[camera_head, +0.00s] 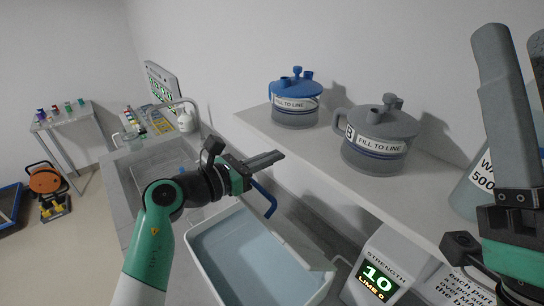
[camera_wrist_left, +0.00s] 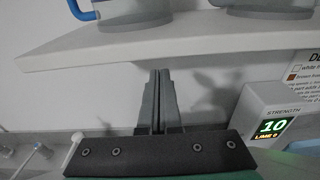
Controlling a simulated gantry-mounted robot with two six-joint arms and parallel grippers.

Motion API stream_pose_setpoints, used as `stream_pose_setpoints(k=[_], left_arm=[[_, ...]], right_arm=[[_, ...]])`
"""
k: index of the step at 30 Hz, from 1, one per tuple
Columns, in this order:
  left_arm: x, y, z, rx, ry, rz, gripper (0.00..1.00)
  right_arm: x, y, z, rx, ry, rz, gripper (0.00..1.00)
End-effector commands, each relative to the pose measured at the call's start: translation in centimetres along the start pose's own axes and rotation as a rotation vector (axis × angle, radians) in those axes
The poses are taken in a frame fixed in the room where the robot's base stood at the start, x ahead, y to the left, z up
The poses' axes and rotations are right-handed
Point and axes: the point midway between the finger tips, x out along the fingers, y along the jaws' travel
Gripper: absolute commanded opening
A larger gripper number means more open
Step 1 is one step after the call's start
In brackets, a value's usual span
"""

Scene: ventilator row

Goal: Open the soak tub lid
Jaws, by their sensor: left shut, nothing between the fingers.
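The soak tub (camera_head: 196,262) is a white rectangular tub in the lower middle of the head view, with a flat blue-grey surface inside its rim. A pale panel (camera_head: 306,254) stands along its right side; I cannot tell whether it is the lid or a tub wall. My left gripper (camera_head: 281,155) is shut and empty above the tub's far end, by the shelf edge. It also shows in the left wrist view (camera_wrist_left: 160,76), pointing at the wall below the shelf. My right gripper (camera_head: 520,85) is at the right edge, fingers raised and apart, partly cut off.
A shelf (camera_head: 258,128) holds a blue jug (camera_head: 296,103) and a grey jug (camera_head: 379,138). A blue bent bar (camera_head: 265,197) hangs beside my left gripper. A strength display (camera_head: 378,280) reads 10 at the tub's right. A sink (camera_head: 150,165) lies beyond.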

Motion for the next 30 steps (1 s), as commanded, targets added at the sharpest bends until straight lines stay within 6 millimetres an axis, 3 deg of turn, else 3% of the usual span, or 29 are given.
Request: stream_pose_setpoints(k=[11,14,24,30], left_arm=[[-1.3,0.1,0.0,0.002,-0.004,0.000,0.00],[-2.7,0.1,-0.1,0.003,-0.003,0.002,0.00],[-9.8,0.1,-0.3,0.002,-0.001,0.004,0.00],[-11.6,0.0,-0.1,0.000,0.000,0.001,0.00]], right_arm=[[-0.1,0.0,0.1,0.000,0.000,0.000,0.50],[-0.2,0.0,0.2,0.000,0.000,0.000,0.50],[-1.4,0.0,1.3,0.000,0.000,0.000,0.50],[-1.6,0.0,1.4,0.000,0.000,0.000,0.50]])
